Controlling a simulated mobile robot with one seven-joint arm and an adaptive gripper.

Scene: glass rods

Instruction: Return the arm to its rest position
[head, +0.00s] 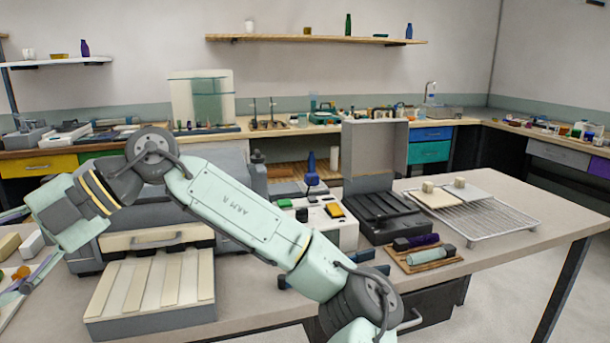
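My arm (235,205) rises from the lower middle, bends at a high elbow at the left, and runs down to a pale green wrist (72,222) near the left edge. The wrist hangs over the left part of the bench (255,300), in front of a grey machine.
To the right stand an open dark case (385,215), a wooden board (427,257) with cylinders, and a wire rack (485,220).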

